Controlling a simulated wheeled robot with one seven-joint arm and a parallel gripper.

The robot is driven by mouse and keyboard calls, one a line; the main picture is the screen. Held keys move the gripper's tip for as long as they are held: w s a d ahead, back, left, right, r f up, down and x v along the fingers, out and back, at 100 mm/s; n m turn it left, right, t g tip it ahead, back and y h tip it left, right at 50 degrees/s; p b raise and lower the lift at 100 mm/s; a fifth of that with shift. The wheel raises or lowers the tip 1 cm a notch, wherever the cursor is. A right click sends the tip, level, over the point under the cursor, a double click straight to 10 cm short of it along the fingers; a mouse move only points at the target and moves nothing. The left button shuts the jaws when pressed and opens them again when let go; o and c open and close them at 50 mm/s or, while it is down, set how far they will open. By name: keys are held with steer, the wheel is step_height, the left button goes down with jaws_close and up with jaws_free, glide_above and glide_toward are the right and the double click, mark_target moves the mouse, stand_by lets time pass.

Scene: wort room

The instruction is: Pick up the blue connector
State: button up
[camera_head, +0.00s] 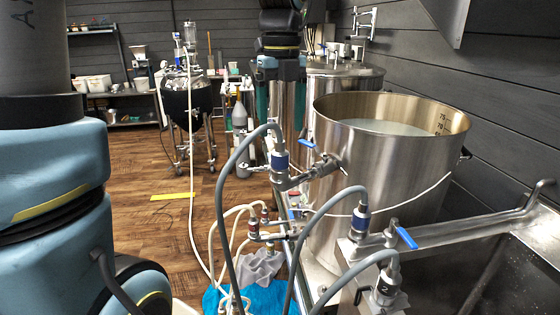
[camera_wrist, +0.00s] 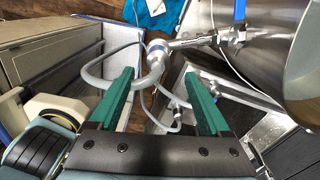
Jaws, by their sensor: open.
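A connector with a blue band (camera_head: 280,160) sits on the kettle's valve, with a grey hose curving from its top. A second connector with a darker blue band (camera_head: 361,218) stands nearer, at the sink edge; I cannot tell for sure which one the task names. My gripper (camera_head: 281,105) points down behind the first connector in the head view, its teal fingers apart and empty. In the wrist view my open fingers (camera_wrist: 158,80) frame a looped grey hose and a pale connector (camera_wrist: 157,48) beyond the tips; its band colour is unclear.
A large steel kettle (camera_head: 385,165) stands right of the valve. A steel sink (camera_head: 480,270) is at front right. A red-banded connector (camera_head: 253,226) and another marked 2 (camera_head: 386,287) have hoses. A blue cloth (camera_head: 212,300) lies low. Wooden floor (camera_head: 140,165) is open at left.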

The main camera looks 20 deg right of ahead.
mark_target(280, 152)
steer(key=shift+s+a+f+p, duration=0.1)
steer(key=shift+f+p, duration=0.3)
steer(key=shift+f, duration=1.6)
steer(key=shift+a+f+p, duration=0.1)
steer(key=shift+f+p, duration=0.25)
steer(key=shift+f, duration=1.65)
jaws_close()
